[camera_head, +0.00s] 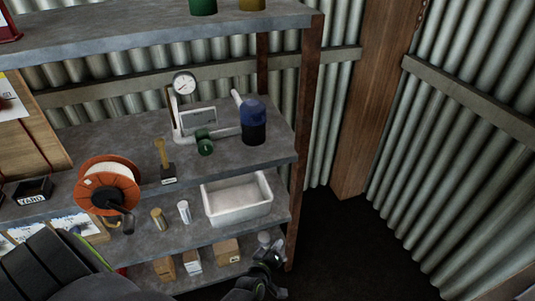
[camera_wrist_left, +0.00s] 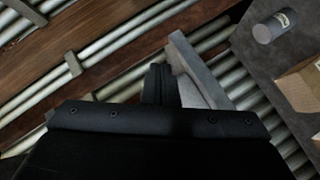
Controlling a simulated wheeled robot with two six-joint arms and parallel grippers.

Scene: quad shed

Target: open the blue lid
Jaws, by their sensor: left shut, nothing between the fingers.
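The blue lid (camera_head: 253,109) caps a dark upright container (camera_head: 254,132) on the middle shelf, near its right end. The lid looks closed, with its lower rim down on the dark body. My left gripper (camera_head: 270,252) is low at the front right of the shelf unit, well below the lid and apart from it. Its fingers are shut and empty. They show dark in the left wrist view (camera_wrist_left: 158,84), where the lid is not visible. My right gripper is not in view.
A white bin (camera_head: 237,210) stands on the shelf below. An orange reel (camera_head: 108,184) is at the left. A gauge (camera_head: 184,83) with white pipework and a green knob (camera_head: 204,143) sits left of the lid. A rusty post (camera_head: 304,130) stands right of it. Dark floor is clear at right.

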